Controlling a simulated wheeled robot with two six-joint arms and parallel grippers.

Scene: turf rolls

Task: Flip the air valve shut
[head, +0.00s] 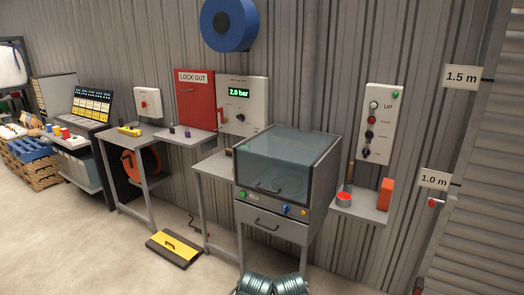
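A pale wall panel (256,92) with a green display reading "2.0 bar" is mounted on the corrugated wall at the upper middle. A small red lever-like part (221,115) shows upright at the panel's lower left edge. It may be the air valve, but it is too small to tell its exact position. Small dark controls sit below the display. Neither of my grippers shows in the head view. Two ribbed grey-green parts at the bottom edge look like my own arms, with no fingertips visible.
A glass-lidded machine (285,170) stands in front, right of the panel. A red "LOCK OUT" cabinet (195,98) hangs left of it and a blue reel (229,24) above. Open floor lies at lower left.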

